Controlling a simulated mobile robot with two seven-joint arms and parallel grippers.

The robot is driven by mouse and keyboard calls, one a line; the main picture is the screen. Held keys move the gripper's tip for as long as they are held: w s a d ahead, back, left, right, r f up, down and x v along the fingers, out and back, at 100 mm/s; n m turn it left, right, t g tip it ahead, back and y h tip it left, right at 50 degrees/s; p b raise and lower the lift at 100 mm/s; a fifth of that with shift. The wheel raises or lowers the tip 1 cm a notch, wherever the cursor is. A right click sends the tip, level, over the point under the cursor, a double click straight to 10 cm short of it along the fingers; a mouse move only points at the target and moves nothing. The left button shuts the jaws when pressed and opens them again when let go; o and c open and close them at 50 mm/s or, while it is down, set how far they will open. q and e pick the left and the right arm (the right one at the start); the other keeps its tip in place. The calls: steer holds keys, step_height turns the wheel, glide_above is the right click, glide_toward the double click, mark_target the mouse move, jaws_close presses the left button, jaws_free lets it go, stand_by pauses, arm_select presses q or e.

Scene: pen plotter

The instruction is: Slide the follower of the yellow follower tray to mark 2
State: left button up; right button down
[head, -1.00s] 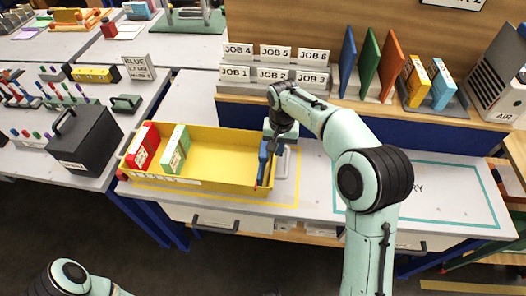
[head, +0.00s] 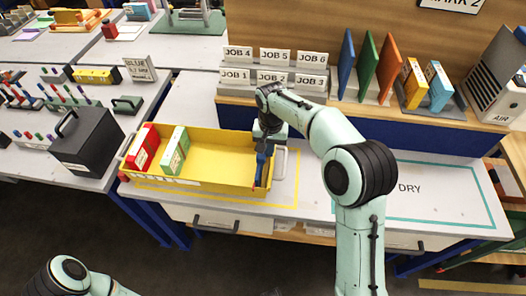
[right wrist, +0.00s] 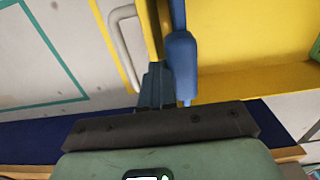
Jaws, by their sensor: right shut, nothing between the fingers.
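The yellow follower tray (head: 215,180) lies on the bench, with a red box and a light green box at its left end. Its follower, a blue upright piece (head: 261,169), stands near the right end; it also shows in the right wrist view (right wrist: 181,65). My right gripper (head: 268,145) is shut and empty, pointing down into the tray. In the right wrist view its fingertips (right wrist: 156,85) are on the end-wall side of the follower, close against it; contact is hard to tell. A white label strip (head: 165,181) runs along the tray's front; its marks are unreadable. My left gripper is out of view.
A grey handle (head: 281,163) sticks out at the tray's right end. Job cards (head: 272,77) stand behind the tray. A black box (head: 82,142) stands to the left. The teal-outlined area (head: 430,190) at right is bare. A partly cut-off MARK 2 sign (head: 455,4) hangs above.

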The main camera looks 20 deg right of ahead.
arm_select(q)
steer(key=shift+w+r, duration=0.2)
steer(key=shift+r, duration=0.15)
arm_select(e)
steer(key=shift+w+a, duration=0.35)
steer(key=shift+a, duration=0.3)
arm_select(q)
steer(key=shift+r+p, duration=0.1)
steer(key=shift+p, duration=0.25)
arm_select(e)
steer(key=shift+a, duration=0.1)
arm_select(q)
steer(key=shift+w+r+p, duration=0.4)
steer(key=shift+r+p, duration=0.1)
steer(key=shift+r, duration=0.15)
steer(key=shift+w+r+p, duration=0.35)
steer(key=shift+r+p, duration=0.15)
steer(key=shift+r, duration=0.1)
arm_select(e)
steer(key=shift+w+a, duration=0.55)
steer(key=shift+a, duration=0.3)
steer(key=shift+w+a, duration=0.55)
steer(key=shift+a, duration=0.25)
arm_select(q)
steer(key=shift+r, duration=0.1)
arm_select(e)
steer(key=shift+a, duration=0.1)
